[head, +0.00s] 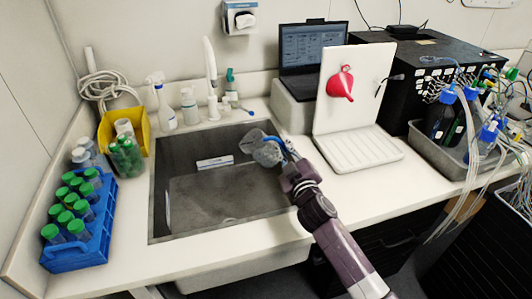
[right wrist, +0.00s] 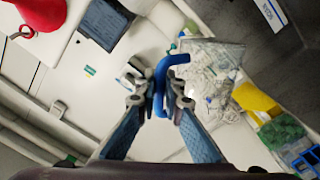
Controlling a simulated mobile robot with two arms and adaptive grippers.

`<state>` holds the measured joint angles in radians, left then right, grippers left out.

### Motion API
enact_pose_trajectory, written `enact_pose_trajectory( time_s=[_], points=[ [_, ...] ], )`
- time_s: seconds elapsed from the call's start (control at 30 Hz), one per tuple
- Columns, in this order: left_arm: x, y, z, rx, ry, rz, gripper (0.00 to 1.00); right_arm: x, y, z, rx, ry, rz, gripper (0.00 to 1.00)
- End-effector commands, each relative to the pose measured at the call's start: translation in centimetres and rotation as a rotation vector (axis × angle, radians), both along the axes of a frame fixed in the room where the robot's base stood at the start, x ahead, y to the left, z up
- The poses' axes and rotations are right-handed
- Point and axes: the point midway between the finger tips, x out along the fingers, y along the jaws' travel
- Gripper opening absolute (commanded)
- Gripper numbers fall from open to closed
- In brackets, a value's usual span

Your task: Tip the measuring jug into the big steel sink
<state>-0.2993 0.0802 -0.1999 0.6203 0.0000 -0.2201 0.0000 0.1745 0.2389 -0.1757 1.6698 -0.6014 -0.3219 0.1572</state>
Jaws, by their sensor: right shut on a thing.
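The clear measuring jug (head: 262,149) with a blue handle is held over the right back part of the big steel sink (head: 222,198). It looks tipped over towards the left, its clear body pointing away from my gripper. My right gripper (head: 288,160) is shut on the blue handle. In the right wrist view the blue handle (right wrist: 163,75) sits between the fingertips of the right gripper (right wrist: 163,98), and the clear jug body (right wrist: 212,58) extends to the right. I cannot tell whether liquid is in the jug. My left gripper is not in view.
A white tap (head: 210,80) and bottles (head: 165,105) stand behind the sink. A yellow bin (head: 108,130) and a blue rack of green-capped tubes (head: 75,258) are left. A white drying board (head: 335,120) with a red funnel (head: 341,84) stands right, before a laptop (head: 305,50).

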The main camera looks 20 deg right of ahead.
Motion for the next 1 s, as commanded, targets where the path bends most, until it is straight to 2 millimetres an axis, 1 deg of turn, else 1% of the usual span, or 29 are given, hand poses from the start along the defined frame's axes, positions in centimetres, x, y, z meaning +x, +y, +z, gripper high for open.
enact_pose_trajectory(
  time_s=[0.47, 0.8, 1.0],
  points=[
    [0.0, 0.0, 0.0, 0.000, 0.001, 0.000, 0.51, 0.0, 0.0, 0.1, 0.000, -0.002, 0.000, 0.00],
    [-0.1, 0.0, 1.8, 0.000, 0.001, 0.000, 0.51, 0.0, 0.4, 1.9, -0.131, 0.002, 0.001, 0.00],
    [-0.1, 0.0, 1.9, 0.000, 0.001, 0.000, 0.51, 0.0, 0.5, 2.0, -0.162, 0.003, 0.000, 0.00]
  ],
)
